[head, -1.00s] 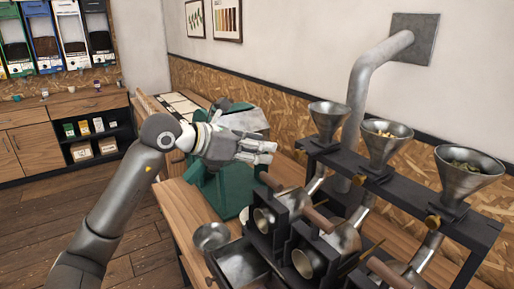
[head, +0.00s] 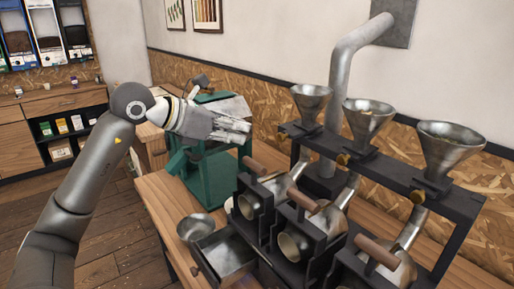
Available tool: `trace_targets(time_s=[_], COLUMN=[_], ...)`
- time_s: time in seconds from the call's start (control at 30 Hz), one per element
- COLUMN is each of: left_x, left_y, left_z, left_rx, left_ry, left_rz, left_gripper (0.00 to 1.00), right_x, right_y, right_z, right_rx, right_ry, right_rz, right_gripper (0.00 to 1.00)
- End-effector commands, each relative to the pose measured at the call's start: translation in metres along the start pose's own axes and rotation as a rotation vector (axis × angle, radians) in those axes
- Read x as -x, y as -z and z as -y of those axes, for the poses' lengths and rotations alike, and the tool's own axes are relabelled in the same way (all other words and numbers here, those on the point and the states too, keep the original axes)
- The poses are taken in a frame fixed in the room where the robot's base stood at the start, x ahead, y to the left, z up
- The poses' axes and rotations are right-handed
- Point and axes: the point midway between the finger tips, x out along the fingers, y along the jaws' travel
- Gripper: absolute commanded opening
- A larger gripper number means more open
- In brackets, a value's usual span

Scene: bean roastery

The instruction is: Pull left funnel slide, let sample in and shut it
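The left funnel (head: 310,104) is a metal cone at the far end of the black rack. A brass slide knob (head: 283,134) sits below it on the rack's front. A metal chute runs down from it to the leftmost roaster drum (head: 248,206), which has a wooden handle. My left gripper (head: 248,131) is in the air left of the left funnel and its knob, apart from both. Its fingers look spread, with nothing seen between them. Whether the left funnel holds beans cannot be told. My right gripper is out of view.
The middle funnel (head: 369,118) and right funnel (head: 450,146) have their own brass knobs (head: 342,160). A green machine (head: 205,180) stands behind my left gripper. A metal bowl (head: 196,227) and a dark tray (head: 228,256) are at the table's near left.

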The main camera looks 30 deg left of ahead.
Motion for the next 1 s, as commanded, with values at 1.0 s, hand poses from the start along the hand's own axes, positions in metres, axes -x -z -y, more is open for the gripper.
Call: trace_targets(time_s=[1.0], left_x=[-0.088], left_y=[0.011], left_z=[-0.004], left_rx=[0.008], left_ry=[0.006], left_rz=[-0.095], left_gripper=[0.0], right_x=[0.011], right_y=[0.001], right_z=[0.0], right_rx=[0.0], right_ry=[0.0], right_rz=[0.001], right_gripper=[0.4])
